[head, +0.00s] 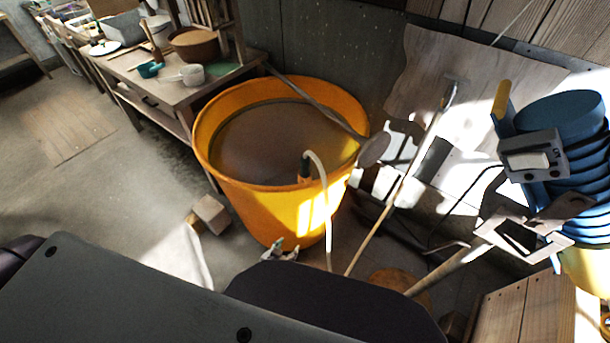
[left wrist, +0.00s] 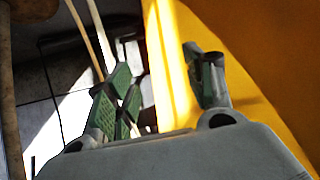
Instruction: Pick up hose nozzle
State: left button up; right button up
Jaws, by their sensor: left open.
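A pale hose (head: 325,205) arches over the front rim of the orange tub (head: 262,205) and hangs down its outside. A small dark brownish end piece (head: 304,172), which looks like the hose nozzle, sits at the hose's upper end, just inside the rim. My left gripper (head: 285,250) is open, low in front of the tub and below the nozzle. In the left wrist view its green-padded fingers (left wrist: 163,88) are spread with a pale upright strip, probably the hose, and the tub's yellow wall behind. The nozzle cannot be made out there.
A wooden bench (head: 185,95) with pots stands behind left. A thin stick (head: 400,185) leans right of the tub. Stacked blue pots (head: 575,150) and a wooden crate (head: 525,305) crowd the right. A small block (head: 210,213) lies left of the tub; the left floor is mostly clear.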

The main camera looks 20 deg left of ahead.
pick_arm(q)
jog(key=w+r+t+b, duration=0.45)
jog(key=w+r, duration=0.25)
jog(key=r, duration=0.5)
jog(key=t+b, duration=0.3)
jog(key=b, duration=0.3)
send_near(302, 166)
jog(key=s, duration=0.2)
jog(key=shift+s+a+n, duration=0.15)
jog(key=shift+n, duration=0.15)
pick_arm(e)
jog(key=w+f, duration=0.5)
jog(key=w, duration=0.2)
jog(key=shift+w+a+t, duration=0.15)
jog(key=shift+a+t, duration=0.15)
jog(key=shift+a, duration=0.05)
jog(key=shift+f, duration=0.1)
pick_arm(q)
jog(key=shift+w+d+b, duration=0.15)
jog(key=shift+w+d, duration=0.1)
jog(key=shift+w, duration=1.75)
jog(key=shift+w+d+b, duration=0.15)
jog(key=shift+w+d, duration=0.05)
jog(key=shift+w, duration=2.1)
pick_arm(e)
jog(key=shift+w+a+r, duration=0.55)
jog(key=shift+w+r, duration=0.05)
jog(key=shift+r, duration=0.05)
